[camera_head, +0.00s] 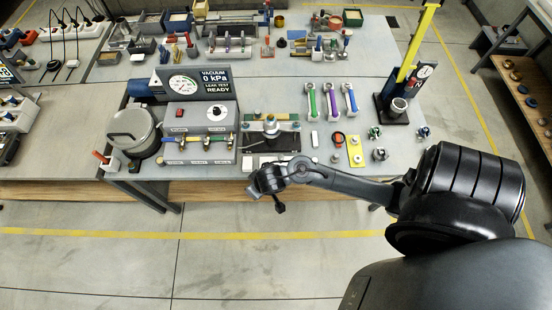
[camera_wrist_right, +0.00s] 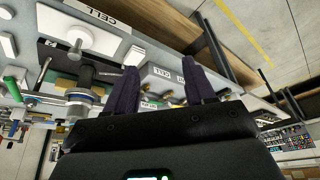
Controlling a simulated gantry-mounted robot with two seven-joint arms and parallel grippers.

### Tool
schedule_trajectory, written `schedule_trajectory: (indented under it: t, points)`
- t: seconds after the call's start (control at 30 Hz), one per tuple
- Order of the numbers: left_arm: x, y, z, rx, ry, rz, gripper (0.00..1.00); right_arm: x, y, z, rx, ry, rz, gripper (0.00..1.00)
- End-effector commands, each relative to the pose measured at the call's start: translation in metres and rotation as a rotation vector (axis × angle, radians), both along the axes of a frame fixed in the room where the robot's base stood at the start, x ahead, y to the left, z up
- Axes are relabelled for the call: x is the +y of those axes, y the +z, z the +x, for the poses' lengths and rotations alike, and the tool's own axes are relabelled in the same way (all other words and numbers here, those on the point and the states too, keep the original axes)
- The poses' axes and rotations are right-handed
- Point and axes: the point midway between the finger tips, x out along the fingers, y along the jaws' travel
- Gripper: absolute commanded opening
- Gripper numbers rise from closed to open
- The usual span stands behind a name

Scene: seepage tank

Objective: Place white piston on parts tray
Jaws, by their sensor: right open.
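I cannot pick out the parts tray for certain; a small yellow plate (camera_head: 356,158) lies to the right. My right gripper (camera_head: 266,187) is just in front of the bench edge. Its fingers (camera_wrist_right: 157,90) are apart, with nothing between them. My left gripper is out of view.
A vacuum test unit (camera_head: 200,115) with a gauge and valves stands left of the dark plate, beside a round metal pot (camera_head: 132,130). A yellow post (camera_head: 415,45) rises at the right edge.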

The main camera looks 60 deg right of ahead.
Motion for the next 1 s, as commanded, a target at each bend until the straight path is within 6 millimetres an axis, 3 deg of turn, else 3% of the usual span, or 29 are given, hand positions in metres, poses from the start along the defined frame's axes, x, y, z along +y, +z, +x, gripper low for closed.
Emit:
schedule_trajectory:
  t: [0.1, 0.4, 0.6, 1.0]
  points:
    - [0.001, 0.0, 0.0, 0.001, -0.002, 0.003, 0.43, 0.025, 0.032, -0.029, 0.001, 0.128, -0.037, 0.54]
    - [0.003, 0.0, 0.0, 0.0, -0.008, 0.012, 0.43, 0.041, 0.091, -0.085, 0.051, 0.337, -0.061, 0.54]
    - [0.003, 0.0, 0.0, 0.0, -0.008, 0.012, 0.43, 0.042, 0.104, -0.1, 0.066, 0.388, -0.055, 0.54]
    - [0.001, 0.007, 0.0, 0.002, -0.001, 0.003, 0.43, 0.042, 0.113, -0.1, 0.066, 0.394, -0.055, 0.54]
